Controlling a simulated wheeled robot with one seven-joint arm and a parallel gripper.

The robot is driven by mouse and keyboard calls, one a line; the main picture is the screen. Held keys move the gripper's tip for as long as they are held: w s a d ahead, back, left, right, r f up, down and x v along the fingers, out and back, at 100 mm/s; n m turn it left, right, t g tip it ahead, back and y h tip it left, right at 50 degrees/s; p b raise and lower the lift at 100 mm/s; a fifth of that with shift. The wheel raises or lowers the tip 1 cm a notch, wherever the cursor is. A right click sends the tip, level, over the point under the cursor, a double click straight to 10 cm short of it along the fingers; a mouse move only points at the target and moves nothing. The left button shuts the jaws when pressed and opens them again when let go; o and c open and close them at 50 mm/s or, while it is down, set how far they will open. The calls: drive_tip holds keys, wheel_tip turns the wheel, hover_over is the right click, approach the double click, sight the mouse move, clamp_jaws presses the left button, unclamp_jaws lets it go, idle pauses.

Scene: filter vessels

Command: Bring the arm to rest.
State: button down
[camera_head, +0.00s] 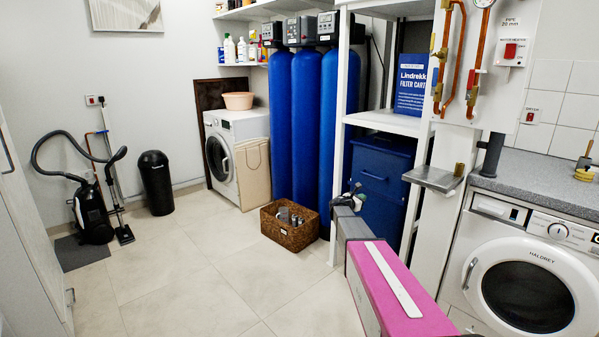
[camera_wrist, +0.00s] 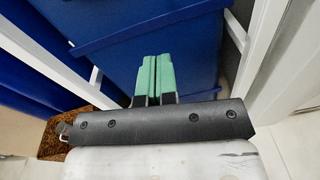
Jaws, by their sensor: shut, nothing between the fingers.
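My gripper (camera_wrist: 153,78) shows in the wrist view with its two green fingers side by side and nothing between them. It is shut. Behind the fingers in that view is a blue storage box (camera_wrist: 200,60). In the head view my arm, with a pink and grey link, reaches in from the lower right. My gripper (camera_head: 352,192) is small there, in front of the blue storage box (camera_head: 383,180) under the white shelf. Whether the fingers touch the box I cannot tell.
White shelf posts (camera_head: 340,130) stand close to my arm. A wicker basket (camera_head: 290,232) is on the floor left of it, before tall blue vessels (camera_head: 306,125). A washing machine (camera_head: 525,280) and small metal ledge (camera_head: 433,179) are at right. The floor at left centre is clear.

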drive_tip(key=s+a+f+m+g+y, duration=0.2)
drive_tip(key=s+f+m, duration=0.15)
drive_tip(key=s, duration=0.45)
drive_tip(key=s+a+f+m+g+y, duration=0.25)
drive_tip(key=s+m, duration=0.25)
drive_tip(key=s, duration=0.3)
drive_tip(key=s+a+f+m+g+y, duration=0.1)
drive_tip(key=s+a+f+m+g, duration=0.1)
drive_tip(key=s+m, duration=0.45)
drive_tip(key=s+a+m+g+y, duration=0.1)
drive_tip(key=s+a+m+y, duration=0.1)
drive_tip(key=s, duration=0.5)
drive_tip(key=s+a+f+m+g+y, duration=0.1)
drive_tip(key=s+a+m+y, duration=0.2)
drive_tip(key=s+a, duration=0.4)
drive_tip(key=s+a+f+m+g+y, duration=0.1)
drive_tip(key=s+a+m+y, duration=0.2)
drive_tip(key=s, duration=0.5)
drive_tip(key=shift+a+f+m+g, duration=0.15)
drive_tip(key=shift+a+m+g, duration=0.2)
drive_tip(key=shift+a, duration=0.4)
drive_tip(key=shift+y, duration=0.25)
